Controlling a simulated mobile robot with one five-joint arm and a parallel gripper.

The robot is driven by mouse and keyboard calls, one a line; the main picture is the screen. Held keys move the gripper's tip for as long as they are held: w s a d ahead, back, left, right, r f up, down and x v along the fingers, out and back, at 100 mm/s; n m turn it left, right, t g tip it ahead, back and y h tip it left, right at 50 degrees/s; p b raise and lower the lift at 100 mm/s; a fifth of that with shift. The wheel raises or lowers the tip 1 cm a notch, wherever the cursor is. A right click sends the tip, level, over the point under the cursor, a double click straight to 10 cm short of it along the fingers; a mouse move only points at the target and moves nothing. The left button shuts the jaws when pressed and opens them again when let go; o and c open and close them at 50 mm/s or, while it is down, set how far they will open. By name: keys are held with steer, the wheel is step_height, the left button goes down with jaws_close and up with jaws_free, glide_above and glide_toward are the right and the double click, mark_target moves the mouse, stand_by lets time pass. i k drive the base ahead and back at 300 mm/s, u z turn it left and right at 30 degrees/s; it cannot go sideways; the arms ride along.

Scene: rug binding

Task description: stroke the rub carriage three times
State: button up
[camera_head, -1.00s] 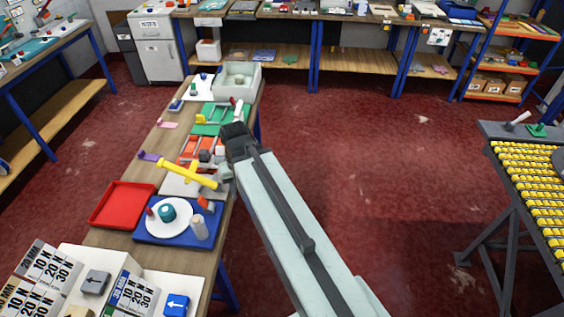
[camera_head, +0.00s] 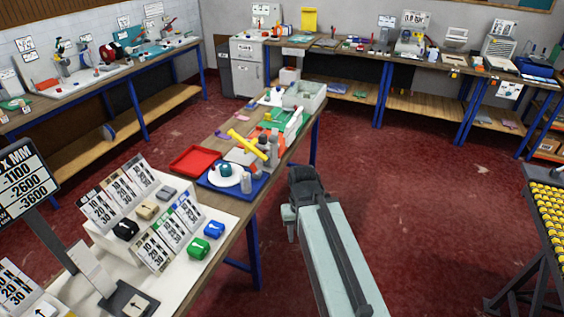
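My arm reaches up from the bottom of the view, with its dark end over the red floor, right of the middle bench. My gripper (camera_head: 290,222) seems to be the small pale part beside that end. Its fingers cannot be made out, and nothing is visibly held in it. It is apart from the bench. I cannot pick out the rub carriage for certain. A small grey and orange device (camera_head: 268,150) stands on the bench, by a yellow bar (camera_head: 243,143) and a green plate (camera_head: 291,122); it may be the carriage or part of its rig.
On the middle bench are a red tray (camera_head: 180,163), a blue tray (camera_head: 213,184) and a pale bin (camera_head: 318,89). Labelled weight blocks (camera_head: 214,229) stand at its near end. A yellow roller table (camera_head: 549,208) is at right. The floor between is clear.

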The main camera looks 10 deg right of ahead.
mark_target(267, 147)
steer(key=k, duration=0.45)
steer(key=z, duration=0.95)
steer(key=i, duration=2.1)
steer(key=u, duration=2.85)
steer(key=i, duration=0.5)
